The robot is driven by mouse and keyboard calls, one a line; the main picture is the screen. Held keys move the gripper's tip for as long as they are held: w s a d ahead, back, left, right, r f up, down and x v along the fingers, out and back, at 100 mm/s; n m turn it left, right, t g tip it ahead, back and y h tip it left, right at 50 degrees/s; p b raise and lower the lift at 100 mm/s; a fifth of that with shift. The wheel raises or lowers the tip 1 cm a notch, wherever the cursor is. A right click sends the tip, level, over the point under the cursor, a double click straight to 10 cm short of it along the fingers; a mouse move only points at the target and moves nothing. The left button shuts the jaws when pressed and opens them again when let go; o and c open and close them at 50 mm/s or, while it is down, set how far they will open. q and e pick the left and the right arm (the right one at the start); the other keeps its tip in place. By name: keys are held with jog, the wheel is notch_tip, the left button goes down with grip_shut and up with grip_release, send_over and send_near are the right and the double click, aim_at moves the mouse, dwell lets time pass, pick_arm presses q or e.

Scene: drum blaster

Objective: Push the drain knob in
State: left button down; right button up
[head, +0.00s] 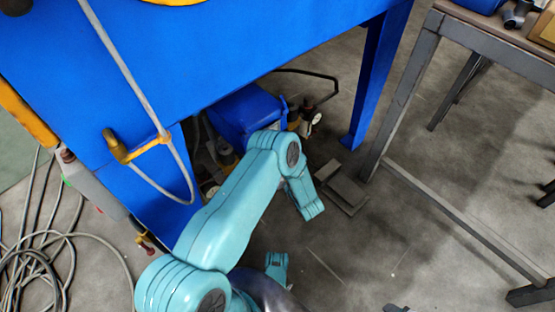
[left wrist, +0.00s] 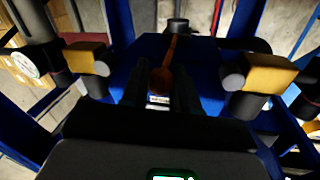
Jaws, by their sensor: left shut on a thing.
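In the left wrist view, my left gripper (left wrist: 160,92) points at a dark blue body under the machine. Its two dark fingers stand on either side of a small orange-brown round knob (left wrist: 161,80) and are shut on it. A thin orange strip runs away behind the knob. How far in the knob sits cannot be told. In the head view, my teal left arm reaches under the blue machine (head: 200,60), beside a blue housing (head: 246,115). The gripper's fingers and the knob are hidden there.
Yellow-brown blocks with dark fittings flank my left gripper, at left (left wrist: 86,57) and right (left wrist: 258,72). A round gauge (left wrist: 28,65) is at far left. In the head view, hoses (head: 35,265) lie on the left floor and a metal-framed table (head: 405,95) stands right.

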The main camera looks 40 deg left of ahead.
pick_arm(q)
jog(key=c, duration=0.9)
grip_release()
jog(key=shift+a, duration=0.25)
jog(key=shift+d, duration=0.1)
jog(key=shift+s+d, duration=0.1)
jog(key=shift+d, duration=0.2)
jog(key=p+v, duration=0.5)
jog(key=v, duration=1)
jog(key=shift+d, duration=0.3)
pick_arm(e)
jog(key=s+r+g, duration=0.1)
jog(key=s+r, duration=0.3)
jog(key=r, duration=0.1)
jog(key=shift+a, duration=0.4)
pick_arm(q)
jog(key=shift+s, duration=0.1)
